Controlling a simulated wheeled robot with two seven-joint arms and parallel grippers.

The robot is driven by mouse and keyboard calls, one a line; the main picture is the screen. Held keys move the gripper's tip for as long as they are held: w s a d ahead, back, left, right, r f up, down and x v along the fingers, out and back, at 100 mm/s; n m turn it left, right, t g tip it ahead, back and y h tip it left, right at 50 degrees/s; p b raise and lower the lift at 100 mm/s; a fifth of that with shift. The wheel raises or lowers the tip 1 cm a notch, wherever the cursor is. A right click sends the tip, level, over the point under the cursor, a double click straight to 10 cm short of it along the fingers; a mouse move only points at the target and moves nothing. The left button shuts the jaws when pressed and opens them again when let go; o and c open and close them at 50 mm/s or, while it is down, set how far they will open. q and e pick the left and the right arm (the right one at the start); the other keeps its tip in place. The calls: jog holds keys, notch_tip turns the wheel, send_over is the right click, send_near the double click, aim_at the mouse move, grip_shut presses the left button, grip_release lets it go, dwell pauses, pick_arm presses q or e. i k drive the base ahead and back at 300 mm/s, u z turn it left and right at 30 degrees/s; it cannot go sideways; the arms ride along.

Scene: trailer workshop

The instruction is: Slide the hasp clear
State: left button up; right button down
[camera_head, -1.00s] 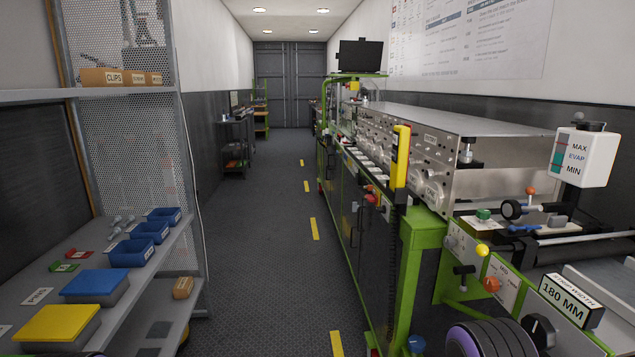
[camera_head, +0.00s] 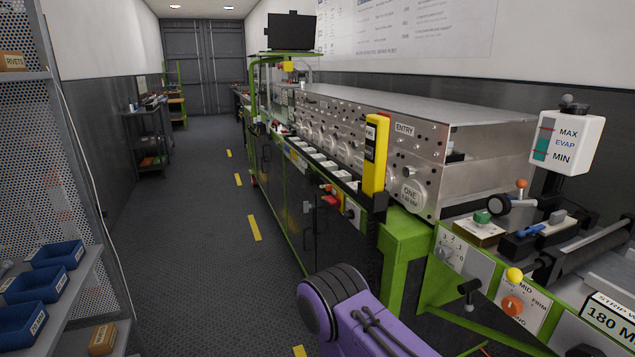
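I cannot make out the hasp for certain. A small red fitting (camera_head: 331,200) shows on the side of the long green-framed machine (camera_head: 405,240), near its close end, beside a pale plate with a dark knob (camera_head: 351,212). It is too small to tell whether it is part of a hasp. A purple link of one of my arms rises at the bottom centre, in front of the machine's side, and hides part of its lower frame. Neither gripper is in the picture.
A yellow upright block (camera_head: 374,155) stands at the machine's near corner. A control panel with a yellow-tipped lever (camera_head: 514,275) and an orange knob (camera_head: 511,305) is at lower right. A shelf with blue bins (camera_head: 58,254) is at left. The aisle floor (camera_head: 195,240) between is clear.

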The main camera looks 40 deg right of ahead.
aim_at(328, 188)
jog(key=z, duration=0.45)
jog(key=i, duration=0.9)
jog(key=z, duration=0.6)
